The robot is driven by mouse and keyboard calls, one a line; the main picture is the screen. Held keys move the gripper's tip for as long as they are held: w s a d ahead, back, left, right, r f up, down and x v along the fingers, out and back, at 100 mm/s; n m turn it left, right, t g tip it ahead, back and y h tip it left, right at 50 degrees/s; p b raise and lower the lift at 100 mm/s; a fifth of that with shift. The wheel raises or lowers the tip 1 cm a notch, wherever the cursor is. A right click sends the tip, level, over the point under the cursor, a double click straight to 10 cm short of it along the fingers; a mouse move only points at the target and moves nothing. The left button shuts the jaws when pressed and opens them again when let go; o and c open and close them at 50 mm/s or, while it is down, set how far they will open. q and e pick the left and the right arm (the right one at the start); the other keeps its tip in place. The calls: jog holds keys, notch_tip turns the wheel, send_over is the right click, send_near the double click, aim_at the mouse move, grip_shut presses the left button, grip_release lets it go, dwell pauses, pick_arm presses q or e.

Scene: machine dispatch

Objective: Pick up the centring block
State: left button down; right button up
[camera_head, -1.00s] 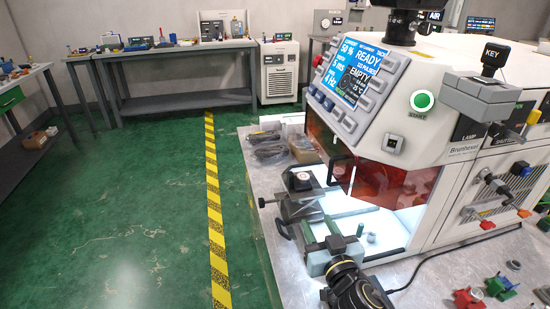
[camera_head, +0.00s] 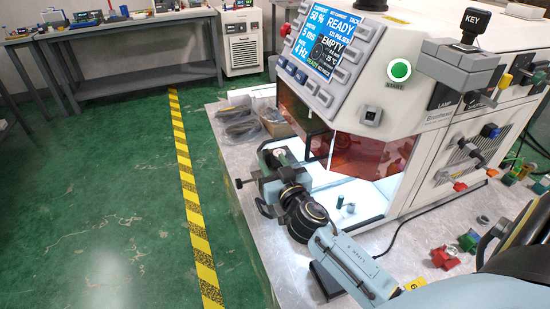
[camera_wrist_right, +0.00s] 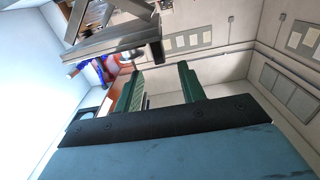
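I cannot surely single out the centring block. A grey metal part (camera_wrist_right: 130,45) shows beyond the fingertips there. A small green cylinder (camera_head: 340,201) and a small grey cylinder (camera_head: 351,208) stand at the chamber front, right of the gripper. My left gripper is out of view.
The white machine (camera_head: 400,110) with its orange window (camera_head: 370,155) rises close behind and right. Red knobbed parts (camera_head: 445,257) and green parts lie on the bench at right, with a black cable (camera_head: 400,228). Bags (camera_head: 240,125) lie at the bench's far left.

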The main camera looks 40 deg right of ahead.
aim_at(268, 155)
jog(key=x, duration=0.4)
jog(key=shift+w, duration=0.15)
jog(key=shift+c, duration=0.3)
grip_shut()
